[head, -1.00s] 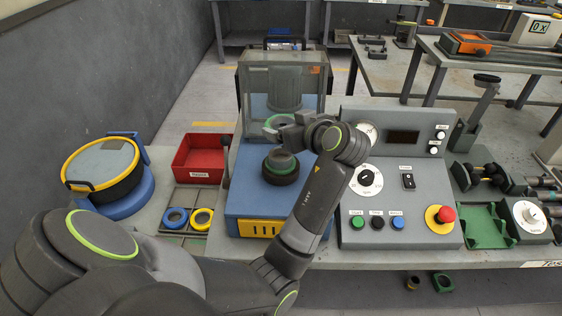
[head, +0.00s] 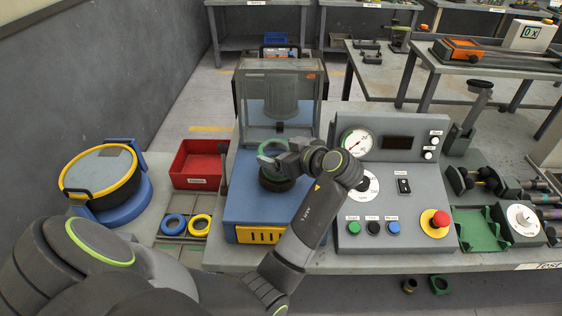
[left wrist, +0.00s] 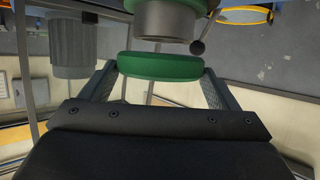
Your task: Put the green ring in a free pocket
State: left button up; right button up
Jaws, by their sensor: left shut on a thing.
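My left gripper (head: 273,158) is shut on the green ring (head: 271,148), in front of the press. In the left wrist view the green ring (left wrist: 160,67) sits between the two fingers, seen edge-on. A dark round fixture (head: 275,184) stands on the blue press base just below the gripper, partly hidden by it. The left wrist view shows a grey cylinder with a green collar (left wrist: 170,6) close to the ring. The pocket tray (head: 184,240) lies left of the press. Its front pockets hold a blue ring (head: 173,224) and a yellow ring (head: 199,225); pockets behind them look empty. My right gripper is out of view.
A red bin (head: 199,180) stands behind the tray. A yellow-rimmed round container on a blue stand (head: 101,178) is at left. The press has a clear guard (head: 270,82) behind my gripper and a lever at its left. A control panel (head: 390,240) stands at right.

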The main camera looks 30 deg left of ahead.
pick_arm(q)
jog(key=f, duration=0.2)
jog(key=f+p, duration=0.1)
jog(key=shift+s+d+f, duration=0.25)
jog(key=shift+f, duration=0.05)
jog(key=c, duration=0.3)
jog(key=shift+w+f, duration=0.1)
jog(key=shift+f, duration=0.15)
jog(key=o, duration=0.9)
jog(key=shift+o, duration=1.1)
jog(key=shift+a, duration=0.1)
jog(key=shift+o, duration=0.7)
jog(key=shift+w+a+f, duration=0.1)
jog(key=shift+w+a, duration=0.1)
jog(key=shift+a, duration=0.05)
jog(key=shift+d, duration=0.1)
